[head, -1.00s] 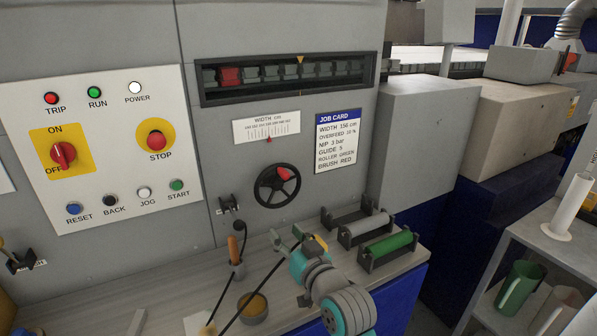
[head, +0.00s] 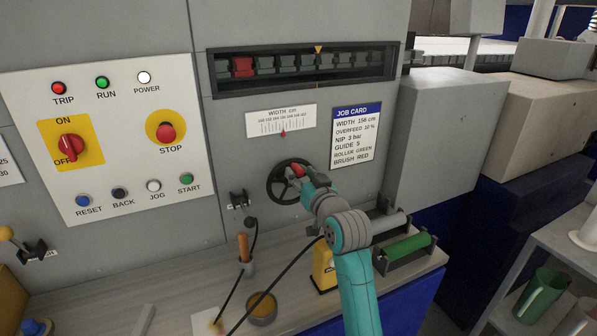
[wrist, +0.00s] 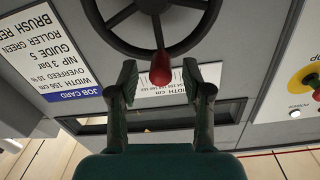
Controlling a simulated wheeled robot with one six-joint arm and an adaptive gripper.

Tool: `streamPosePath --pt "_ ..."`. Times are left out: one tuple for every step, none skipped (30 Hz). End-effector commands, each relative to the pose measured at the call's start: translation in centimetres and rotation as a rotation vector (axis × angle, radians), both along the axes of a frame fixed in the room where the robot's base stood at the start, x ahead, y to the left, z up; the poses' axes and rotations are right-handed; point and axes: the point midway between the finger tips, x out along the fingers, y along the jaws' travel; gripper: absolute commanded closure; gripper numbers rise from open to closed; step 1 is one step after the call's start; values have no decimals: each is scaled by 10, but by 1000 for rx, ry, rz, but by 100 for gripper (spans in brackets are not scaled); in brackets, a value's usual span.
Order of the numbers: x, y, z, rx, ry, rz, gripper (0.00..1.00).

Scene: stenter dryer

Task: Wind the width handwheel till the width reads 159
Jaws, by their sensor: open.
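The black width handwheel (head: 275,188) is on the grey machine front, with a red knob (head: 297,170) at its upper right. My gripper (head: 302,180) is at the wheel and hides part of its right side. In the wrist view, which is upside down, the handwheel (wrist: 112,28) fills the top. The red knob (wrist: 160,70) lies between the open fingers of my gripper (wrist: 160,78), with a gap on each side. The width scale (head: 281,120) is above the wheel. Its red pointer (head: 283,134) is near the middle; the exact reading is too small to tell.
A job card (head: 356,135) right of the scale reads width 156 cm. The button panel (head: 110,140) is at left. On the ledge below stand an orange-handled tool (head: 243,248), a yellow container (head: 324,268), a round pot (head: 261,308) and a green roller (head: 405,247).

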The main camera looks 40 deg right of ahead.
Motion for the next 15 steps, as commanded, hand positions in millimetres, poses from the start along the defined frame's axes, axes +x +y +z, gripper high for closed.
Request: streamPosePath --pt "6 -2 0 0 0 0 51" --pt "9 -3 0 0 1 0 51" --pt "12 -4 0 0 0 0 51" --pt "14 -5 0 0 0 0 51" --pt "16 -5 0 0 -1 0 51" --pt "18 -6 0 0 -1 0 51" --pt "19 -6 0 0 -1 0 51" --pt "20 -6 0 0 0 0 51" --pt "21 -7 0 0 0 0 51" --pt "21 -7 0 0 0 0 51" --pt "21 -7 0 0 0 0 51" --pt "21 -7 0 0 0 0 51" --pt "21 -7 0 0 0 0 51" --pt "21 -7 0 0 0 0 51" --pt "21 -7 0 0 0 0 51"
